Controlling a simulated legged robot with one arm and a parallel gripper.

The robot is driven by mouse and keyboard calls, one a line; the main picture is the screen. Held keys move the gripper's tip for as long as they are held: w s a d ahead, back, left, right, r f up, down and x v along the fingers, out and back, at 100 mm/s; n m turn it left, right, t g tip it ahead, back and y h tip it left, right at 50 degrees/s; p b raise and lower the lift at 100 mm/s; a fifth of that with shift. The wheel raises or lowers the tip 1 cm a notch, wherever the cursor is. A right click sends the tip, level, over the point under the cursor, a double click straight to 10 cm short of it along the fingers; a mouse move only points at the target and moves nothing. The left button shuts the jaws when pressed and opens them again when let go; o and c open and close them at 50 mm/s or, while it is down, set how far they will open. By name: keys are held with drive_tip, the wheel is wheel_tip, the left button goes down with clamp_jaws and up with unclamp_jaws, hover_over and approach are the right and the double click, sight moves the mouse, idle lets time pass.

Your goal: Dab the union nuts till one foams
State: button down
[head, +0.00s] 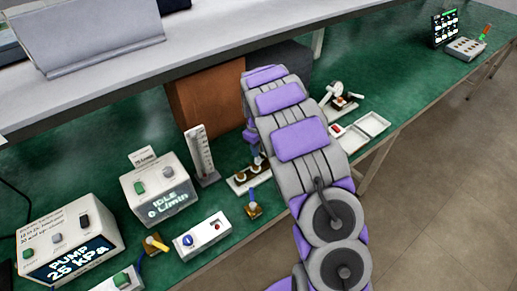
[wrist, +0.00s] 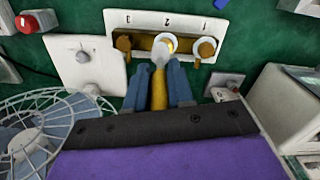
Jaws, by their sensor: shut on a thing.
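My gripper (wrist: 158,78) is shut on a dabber with a yellow handle (wrist: 159,95) and a pale tip (wrist: 160,54). The tip points at the middle union nut (wrist: 172,45) and overlaps it in the wrist view; contact cannot be told. The white nut block (wrist: 145,18) carries numbers that appear upside down. The left nut (wrist: 123,43) is plain brown. The middle and right nut (wrist: 207,48) each show a white ring; whether this is foam is unclear. In the head view the block (head: 238,183) is partly hidden by my arm.
A white plate with a knob (wrist: 88,58) and a red button box (wrist: 30,21) lie left in the wrist view, above a wire fan guard (wrist: 45,125). In the head view, a flow box (head: 158,188) reads IDLE and a pump box (head: 70,240) reads 25 kPa. A shelf overhangs behind.

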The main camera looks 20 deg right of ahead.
drive_tip(key=shift+r+p, duration=1)
drive_tip(key=shift+r, duration=1.55)
drive_tip(key=shift+a, duration=0.85)
drive_tip(key=shift+d, duration=0.1)
